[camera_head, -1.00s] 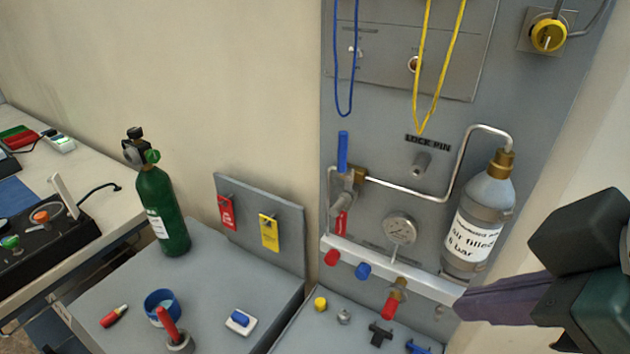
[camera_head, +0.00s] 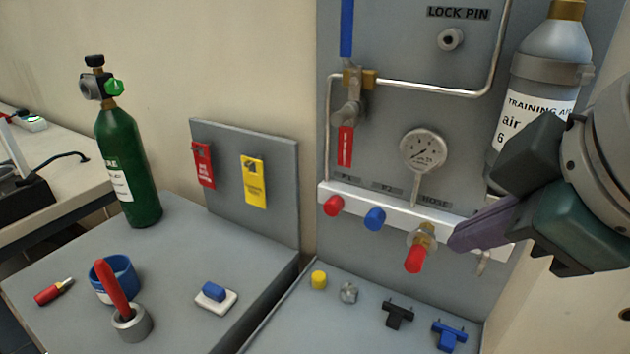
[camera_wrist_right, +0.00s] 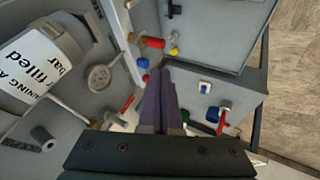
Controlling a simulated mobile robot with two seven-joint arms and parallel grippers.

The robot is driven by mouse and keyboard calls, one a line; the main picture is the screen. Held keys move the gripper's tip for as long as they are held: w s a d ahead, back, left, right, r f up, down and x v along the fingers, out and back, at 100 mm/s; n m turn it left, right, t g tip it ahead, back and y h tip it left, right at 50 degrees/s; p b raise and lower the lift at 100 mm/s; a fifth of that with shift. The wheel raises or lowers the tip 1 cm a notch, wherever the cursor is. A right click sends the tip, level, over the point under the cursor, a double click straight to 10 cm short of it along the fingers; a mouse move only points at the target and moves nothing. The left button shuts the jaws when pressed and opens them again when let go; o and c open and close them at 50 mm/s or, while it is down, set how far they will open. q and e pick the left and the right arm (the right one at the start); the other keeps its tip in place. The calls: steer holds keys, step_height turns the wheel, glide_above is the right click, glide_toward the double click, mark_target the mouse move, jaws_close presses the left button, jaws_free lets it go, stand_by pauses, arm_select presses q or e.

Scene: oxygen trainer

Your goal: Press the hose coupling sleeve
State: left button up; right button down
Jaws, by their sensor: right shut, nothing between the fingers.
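The hose coupling (camera_head: 424,236) sits on the white manifold bar in the head view, a brass body with a silver collar and a red piece (camera_head: 415,260) hanging below it. The red piece also shows in the right wrist view (camera_wrist_right: 153,43). My right gripper (camera_head: 455,243) comes in from the right with its purple fingers together and nothing between them. Its tips point at the coupling from just right of it; I cannot tell whether they touch. In the right wrist view the closed fingers (camera_wrist_right: 163,65) end near the coupling. My left gripper is not in view.
The white manifold bar (camera_head: 350,193) carries red and blue knobs left of the coupling. A gauge (camera_head: 424,150) and a grey cylinder (camera_head: 550,55) are above. Small caps and black and blue fittings (camera_head: 449,335) lie below. A green bottle (camera_head: 128,165) stands on the left bench.

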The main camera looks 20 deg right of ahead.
steer(key=b+x, duration=0.4)
steer(key=x, duration=0.5)
steer(key=shift+w+f, duration=0.2)
steer(key=shift+f, duration=0.15)
steer(key=w+d, duration=0.2)
steer(key=shift+w+d, duration=0.15)
steer(key=shift+d, duration=0.15)
steer(key=shift+w+d, duration=0.25)
steer(key=shift+d, duration=0.05)
